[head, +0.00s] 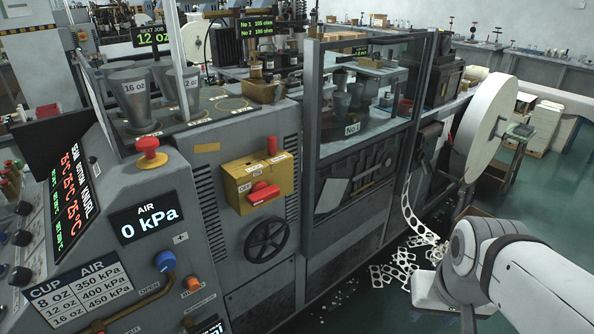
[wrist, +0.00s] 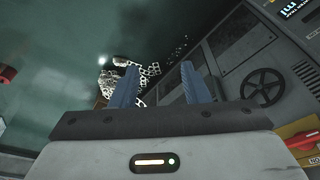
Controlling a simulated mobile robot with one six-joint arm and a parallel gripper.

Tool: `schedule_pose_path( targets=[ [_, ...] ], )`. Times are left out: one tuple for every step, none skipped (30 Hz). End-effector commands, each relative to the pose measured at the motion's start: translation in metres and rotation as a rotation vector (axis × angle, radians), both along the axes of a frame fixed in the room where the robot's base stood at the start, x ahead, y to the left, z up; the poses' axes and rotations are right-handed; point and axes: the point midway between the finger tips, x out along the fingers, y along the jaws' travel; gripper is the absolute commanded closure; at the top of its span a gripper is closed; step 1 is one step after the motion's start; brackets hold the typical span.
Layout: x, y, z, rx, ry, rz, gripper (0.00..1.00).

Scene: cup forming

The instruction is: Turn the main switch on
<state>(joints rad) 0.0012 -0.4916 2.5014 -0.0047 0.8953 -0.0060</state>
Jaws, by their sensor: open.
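The main switch appears to be the yellow box (head: 240,179) with a red handle (head: 263,194) on the grey machine's front, in the middle of the head view. The handle lies slanted across the box; its small labels are too blurred to read surely. Part of the yellow box (wrist: 311,134) and red handle (wrist: 299,143) also show at the lower right edge of the wrist view. My gripper (wrist: 157,85) is open and empty, its two blue fingers apart and pointing toward the floor and scrap, clear of the switch.
A black handwheel (head: 266,241) sits just below the switch box. A red mushroom button (head: 150,152) and blue knob (head: 165,261) are on the console at left. Punched paper scrap (head: 395,280) lies on the floor. Open floor is to the right.

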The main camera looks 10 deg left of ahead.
Motion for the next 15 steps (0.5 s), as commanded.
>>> schedule_pose_path(
  targets=[
    [0.004, 0.0, -0.003, -0.008, -0.012, 0.015, 0.58],
    [0.009, 0.0, -0.005, -0.016, -0.027, 0.031, 0.58],
    [0.018, -0.001, -0.009, -0.033, -0.054, 0.069, 0.58],
    [0.027, -0.002, -0.013, -0.051, -0.082, 0.109, 0.58],
    [0.038, -0.002, -0.017, -0.073, -0.118, 0.152, 0.58],
    [0.055, -0.001, -0.022, -0.109, -0.172, 0.217, 0.58],
    [0.071, 0.002, -0.025, -0.138, -0.221, 0.274, 0.58],
    [0.087, 0.005, -0.029, -0.172, -0.275, 0.339, 0.58],
    [0.11, 0.013, -0.032, -0.221, -0.354, 0.434, 0.58],
    [0.127, 0.02, -0.034, -0.261, -0.416, 0.511, 0.58],
    [0.143, 0.029, -0.035, -0.301, -0.478, 0.588, 0.58],
    [0.164, 0.043, -0.035, -0.353, -0.564, 0.691, 0.58],
    [0.179, 0.056, -0.035, -0.391, -0.63, 0.768, 0.58],
    [0.192, 0.069, -0.034, -0.43, -0.697, 0.842, 0.58],
    [0.208, 0.087, -0.034, -0.487, -0.785, 0.937, 0.58]
  ],
)
